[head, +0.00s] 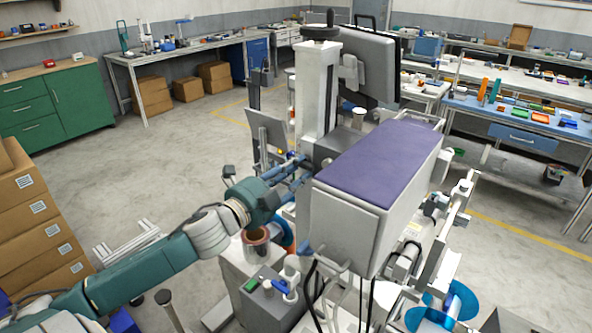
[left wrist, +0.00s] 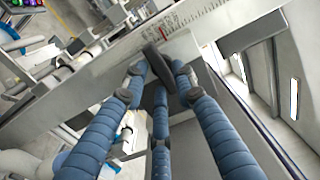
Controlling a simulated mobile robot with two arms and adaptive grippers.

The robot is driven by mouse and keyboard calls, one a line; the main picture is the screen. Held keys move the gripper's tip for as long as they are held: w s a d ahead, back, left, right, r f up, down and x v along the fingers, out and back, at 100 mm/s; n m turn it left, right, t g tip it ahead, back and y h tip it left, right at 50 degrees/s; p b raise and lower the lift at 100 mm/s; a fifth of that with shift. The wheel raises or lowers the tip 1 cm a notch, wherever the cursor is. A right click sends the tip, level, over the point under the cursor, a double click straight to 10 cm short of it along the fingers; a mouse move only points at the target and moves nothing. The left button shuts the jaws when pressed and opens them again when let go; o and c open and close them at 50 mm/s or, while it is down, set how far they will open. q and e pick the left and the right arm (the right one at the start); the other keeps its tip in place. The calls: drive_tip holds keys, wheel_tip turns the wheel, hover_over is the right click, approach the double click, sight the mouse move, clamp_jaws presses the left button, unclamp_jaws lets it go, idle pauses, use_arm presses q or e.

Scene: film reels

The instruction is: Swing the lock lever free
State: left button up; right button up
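The lock lever appears to be the dark grey bar (left wrist: 159,68) in the left wrist view. It lies tilted in front of a pale rail with a printed scale (left wrist: 185,22). My left gripper (head: 298,167) reaches the foot of the white column (head: 317,90) in the head view. In the left wrist view its blue fingers (left wrist: 160,75) stand on both sides of the bar, with one finger below it. Whether they press on the bar I cannot tell. In the head view the lever is hidden behind the fingers. My right gripper is not in view.
The machine's box with a purple top (head: 385,160) stands just right of my left gripper. A monitor (head: 370,65) is behind the column. A grey box with switches (head: 270,300) is below.

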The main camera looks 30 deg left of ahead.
use_arm(q)
drive_tip(key=shift+o, duration=0.5)
drive_tip(key=shift+s, duration=0.15)
drive_tip(key=s+a, duration=0.1)
drive_tip(key=s, duration=1)
drive_tip(key=shift+s, duration=0.35)
